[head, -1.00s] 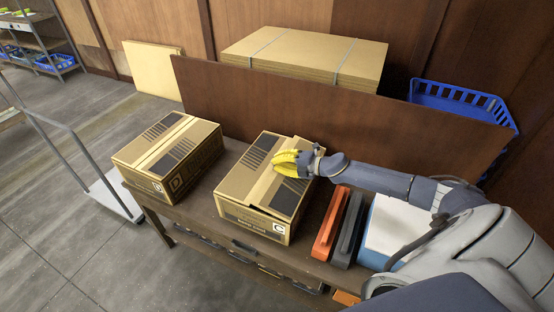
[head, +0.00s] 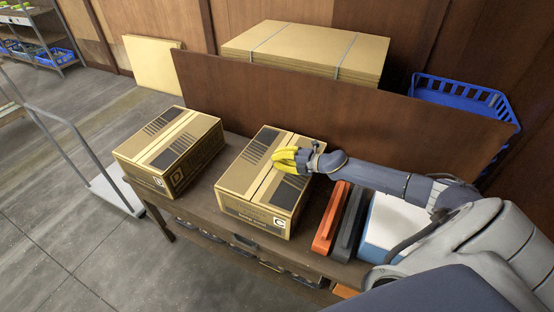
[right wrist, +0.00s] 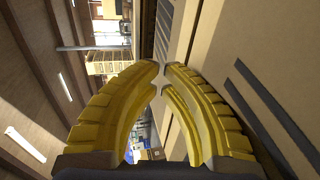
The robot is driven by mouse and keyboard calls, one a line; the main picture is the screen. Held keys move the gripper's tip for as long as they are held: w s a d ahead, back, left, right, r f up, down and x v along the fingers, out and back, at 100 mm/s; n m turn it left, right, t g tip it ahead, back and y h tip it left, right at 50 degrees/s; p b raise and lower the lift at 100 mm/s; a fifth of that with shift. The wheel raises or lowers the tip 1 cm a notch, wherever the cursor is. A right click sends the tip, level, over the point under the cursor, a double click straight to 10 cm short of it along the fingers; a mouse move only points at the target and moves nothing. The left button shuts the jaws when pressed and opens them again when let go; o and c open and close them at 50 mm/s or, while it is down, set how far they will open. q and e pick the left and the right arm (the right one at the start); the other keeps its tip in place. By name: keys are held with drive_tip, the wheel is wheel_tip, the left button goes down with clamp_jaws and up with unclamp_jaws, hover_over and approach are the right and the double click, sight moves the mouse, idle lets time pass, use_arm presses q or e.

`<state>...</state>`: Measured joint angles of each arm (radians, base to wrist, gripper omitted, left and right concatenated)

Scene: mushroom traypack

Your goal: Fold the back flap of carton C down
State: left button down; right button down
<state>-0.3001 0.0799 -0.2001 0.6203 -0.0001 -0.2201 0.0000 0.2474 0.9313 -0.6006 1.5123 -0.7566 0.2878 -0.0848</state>
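Carton C (head: 256,214), a brown box with dark stripes and a "C" label, stands on the table in the middle of the head view. Its top panels lie about flat, with a light seam running from front to back. My right gripper (head: 279,158), with yellow fingers, is at the far right part of the carton's top and covers some of it. In the right wrist view its fingertips (right wrist: 161,70) nearly meet, with nothing seen between them. The carton's top (right wrist: 262,75) fills the right side there. Whether the fingers touch it is unclear. My left gripper is out of view.
Carton D (head: 150,177) stands to the left, its top closed. An orange bar (head: 329,222) and a dark bar (head: 350,222) lie right of carton C, beside a white-topped blue box (head: 394,222). A brown board (head: 340,110) stands behind.

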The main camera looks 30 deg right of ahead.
wheel_tip(320, 180, up, 14)
idle(0.6)
